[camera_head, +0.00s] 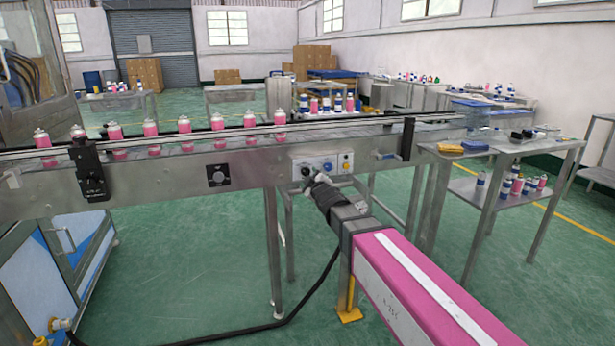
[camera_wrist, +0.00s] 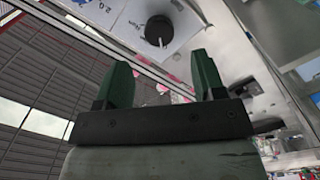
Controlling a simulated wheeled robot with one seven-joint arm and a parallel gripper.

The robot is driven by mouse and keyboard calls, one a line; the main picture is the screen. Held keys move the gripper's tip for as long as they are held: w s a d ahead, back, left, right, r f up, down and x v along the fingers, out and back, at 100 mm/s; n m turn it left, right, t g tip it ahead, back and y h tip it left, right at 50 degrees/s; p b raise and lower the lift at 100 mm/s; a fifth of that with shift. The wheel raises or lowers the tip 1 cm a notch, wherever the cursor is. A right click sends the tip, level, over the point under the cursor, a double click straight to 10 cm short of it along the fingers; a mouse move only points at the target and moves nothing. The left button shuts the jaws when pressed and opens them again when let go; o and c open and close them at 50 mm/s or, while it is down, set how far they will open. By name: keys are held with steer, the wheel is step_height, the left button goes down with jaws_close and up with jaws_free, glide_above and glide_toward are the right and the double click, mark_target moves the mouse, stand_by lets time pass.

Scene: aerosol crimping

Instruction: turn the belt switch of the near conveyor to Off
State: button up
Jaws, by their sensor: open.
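The near conveyor (camera_head: 240,172) crosses the head view with a small pale control panel (camera_head: 330,157) on its side. My gripper (camera_head: 310,181) is close to the panel's left part and hides some of it. In the wrist view my gripper (camera_wrist: 161,64) is open and empty, its two dark green fingers apart. A round black switch knob (camera_wrist: 157,28) with a white pointer mark lies beyond the fingertips, about between them, on a pale plate (camera_wrist: 190,12). The knob also shows at the panel's left in the head view (camera_head: 306,170). Its lettering is too small to read surely.
Blue knobs (camera_head: 326,166) and a yellow-backed button (camera_head: 346,165) sit right of the black knob. A black unit (camera_head: 91,172) and a separate black dial plate (camera_head: 217,176) are farther left. Pink cans (camera_head: 184,125) stand on the belt. A steel table (camera_head: 500,147) is at right.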

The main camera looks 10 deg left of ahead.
steer(key=v, duration=0.4)
steer(key=shift+s+d, duration=0.2)
steer(key=shift+s, duration=0.15)
stand_by(0.5)
